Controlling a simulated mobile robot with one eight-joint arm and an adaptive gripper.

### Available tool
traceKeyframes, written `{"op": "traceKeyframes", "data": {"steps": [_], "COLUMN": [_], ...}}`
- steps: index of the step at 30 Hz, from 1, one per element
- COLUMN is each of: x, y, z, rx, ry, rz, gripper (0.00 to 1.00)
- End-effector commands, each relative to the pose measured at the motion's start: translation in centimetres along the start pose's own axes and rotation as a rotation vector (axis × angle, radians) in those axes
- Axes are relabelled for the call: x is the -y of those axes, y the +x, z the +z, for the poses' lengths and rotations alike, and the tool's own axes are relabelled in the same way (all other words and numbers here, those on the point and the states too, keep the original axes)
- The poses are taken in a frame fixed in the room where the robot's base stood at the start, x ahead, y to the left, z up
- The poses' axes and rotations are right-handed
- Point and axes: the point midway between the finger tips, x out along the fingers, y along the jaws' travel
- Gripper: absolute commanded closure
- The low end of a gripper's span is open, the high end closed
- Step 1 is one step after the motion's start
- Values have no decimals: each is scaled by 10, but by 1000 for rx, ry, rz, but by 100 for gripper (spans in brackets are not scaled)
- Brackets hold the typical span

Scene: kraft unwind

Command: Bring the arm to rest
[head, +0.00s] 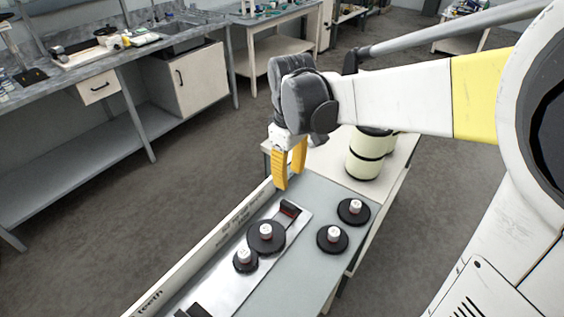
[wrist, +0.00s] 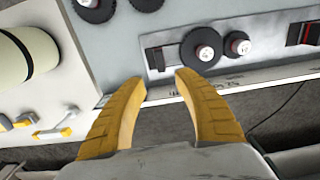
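My gripper (head: 289,172) hangs fingers down above the far end of a grey-topped bench (head: 318,190), with my arm reaching in from the right. Its two yellow fingers are apart with nothing between them; the gap also shows in the wrist view (wrist: 162,82). Below and in front of it, a metal plate (head: 225,283) carries a large black disc (head: 266,240) beside a smaller black disc (head: 245,262), both with pale hubs. A dark block with a red part (head: 289,209) sits at the plate's far end, close to the fingertips in the picture.
Two more black discs, one farther (head: 353,213) and one nearer (head: 332,241), lie on the bench right of the plate. A white board (head: 205,248) runs along its left edge. Cream canisters (head: 366,160) stand behind. A workbench (head: 110,70) lines the left; floor between is clear.

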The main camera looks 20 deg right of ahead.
Motion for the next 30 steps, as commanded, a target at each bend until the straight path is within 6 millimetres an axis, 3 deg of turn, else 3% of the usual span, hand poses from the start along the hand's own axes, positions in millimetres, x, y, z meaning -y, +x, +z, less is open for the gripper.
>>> {"op": "traceKeyframes", "data": {"steps": [16, 24, 30], "x": [5, 33, 52], "y": [-8, -36, -38], "z": [8, 56, 87], "rx": [-31, -266, -468], "ry": [37, 297, 492], "rz": [21, 134, 183], "gripper": [62, 62, 62]}}
